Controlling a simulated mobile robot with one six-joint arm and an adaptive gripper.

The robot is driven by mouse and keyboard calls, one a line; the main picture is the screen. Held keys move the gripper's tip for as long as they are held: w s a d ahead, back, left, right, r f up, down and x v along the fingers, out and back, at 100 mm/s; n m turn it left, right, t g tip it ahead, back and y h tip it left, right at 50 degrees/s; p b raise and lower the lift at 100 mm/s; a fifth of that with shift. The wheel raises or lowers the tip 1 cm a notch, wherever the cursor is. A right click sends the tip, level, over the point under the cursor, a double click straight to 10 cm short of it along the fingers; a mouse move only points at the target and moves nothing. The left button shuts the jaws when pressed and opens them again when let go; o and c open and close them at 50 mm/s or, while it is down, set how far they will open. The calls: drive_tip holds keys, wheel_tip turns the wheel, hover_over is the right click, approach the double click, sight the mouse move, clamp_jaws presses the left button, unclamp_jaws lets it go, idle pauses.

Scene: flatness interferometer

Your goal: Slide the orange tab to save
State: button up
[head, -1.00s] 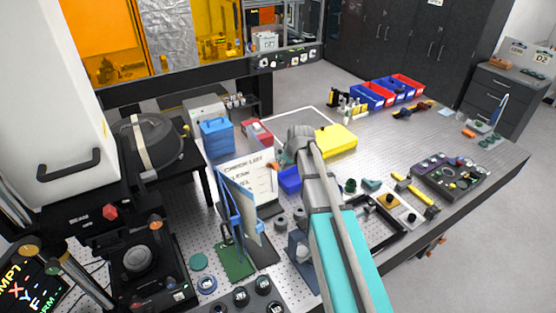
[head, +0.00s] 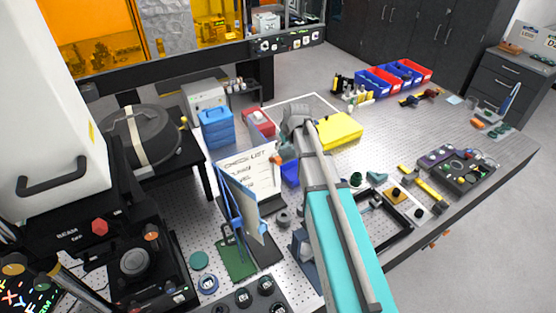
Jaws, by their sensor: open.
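A white checklist board (head: 250,178) with handwritten lines stands upright on the optical table, left of my arm. A small orange tab (head: 277,159) shows at its upper right edge. My gripper (head: 286,156) is beside this edge, close to the tab, and looks open and empty. The wrist and arm partly hide the fingers, so I cannot tell whether they touch the tab.
A blue-framed panel (head: 239,203) stands in front of the board. A yellow case (head: 340,131) and a red box (head: 258,122) lie behind. A black open tray (head: 386,220) is right of my arm. The perforated table has free room at the far right.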

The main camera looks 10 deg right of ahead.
sight(279, 160)
drive_tip(key=b+x, duration=0.8)
drive_tip(key=x, duration=0.1)
drive_tip(key=b+x, duration=0.4)
drive_tip(key=shift+w+d+f+b, duration=0.15)
drive_tip(key=shift+d+f+b, duration=0.05)
drive_tip(key=shift+f+b, duration=0.15)
idle(0.5)
idle(0.4)
clamp_jaws()
